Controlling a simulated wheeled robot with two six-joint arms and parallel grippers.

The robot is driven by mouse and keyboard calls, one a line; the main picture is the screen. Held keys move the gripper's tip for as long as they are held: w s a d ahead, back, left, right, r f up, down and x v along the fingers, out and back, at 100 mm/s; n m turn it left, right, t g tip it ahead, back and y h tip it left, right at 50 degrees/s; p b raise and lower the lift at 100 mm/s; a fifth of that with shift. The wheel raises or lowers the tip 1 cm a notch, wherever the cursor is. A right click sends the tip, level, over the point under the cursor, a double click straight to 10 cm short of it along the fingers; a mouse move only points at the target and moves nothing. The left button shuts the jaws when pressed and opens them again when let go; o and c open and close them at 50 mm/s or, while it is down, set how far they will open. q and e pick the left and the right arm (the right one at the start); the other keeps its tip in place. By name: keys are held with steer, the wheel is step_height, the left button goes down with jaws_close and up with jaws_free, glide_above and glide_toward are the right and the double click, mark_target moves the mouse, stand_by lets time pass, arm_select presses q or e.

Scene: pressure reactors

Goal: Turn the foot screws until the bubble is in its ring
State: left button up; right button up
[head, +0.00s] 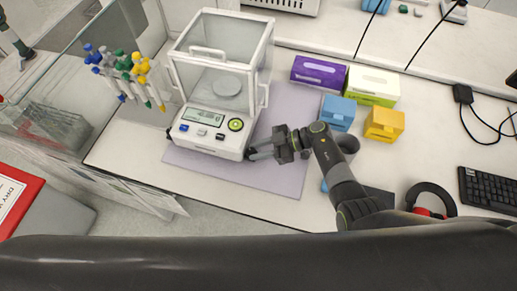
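A white balance (210,135) with a clear glass draft shield (222,60) stands on a pale purple mat (283,178). Its front panel has a display and a round yellow-green bubble level (236,124); the bubble is too small to place against its ring. A dark foot screw (168,132) shows low at the balance's front left corner. My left gripper is not in view.
A pipette rack (126,70) stands left of the balance beside a glass panel. Purple (318,72) and green (372,85) boxes, then blue (338,112) and yellow (384,124) ones, stand to the right. A keyboard (488,190) lies far right.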

steer(key=o, duration=0.4)
steer(key=shift+o, duration=0.2)
